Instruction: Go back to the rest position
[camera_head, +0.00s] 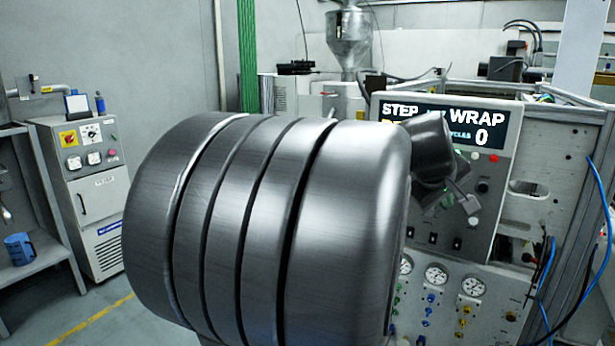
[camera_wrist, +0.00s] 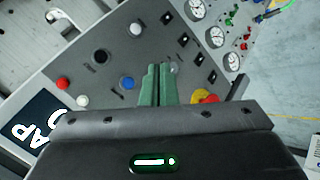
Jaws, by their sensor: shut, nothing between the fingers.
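My gripper (camera_wrist: 158,68) shows in the wrist view with its two green fingers side by side and shut, nothing between them. They point at the grey control panel (camera_wrist: 145,45), between a blue button (camera_wrist: 127,83) and a red-and-yellow knob (camera_wrist: 205,97). I cannot tell how far the fingertips are from the panel. In the head view my arm's large dark links fill the middle, and its wrist end is in front of the same panel (camera_head: 493,185). The fingers are hard to make out there. The display (camera_head: 440,120) reads "STEP", "WRAP" and 0, partly covered by my arm.
Gauges (camera_head: 437,274) with small valves sit below the panel. Blue hoses (camera_head: 603,200) hang at the right. A white cabinet (camera_head: 95,200) and a shelf with a blue mug (camera_head: 19,249) stand at the left. The floor between shows a yellow line (camera_head: 95,320).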

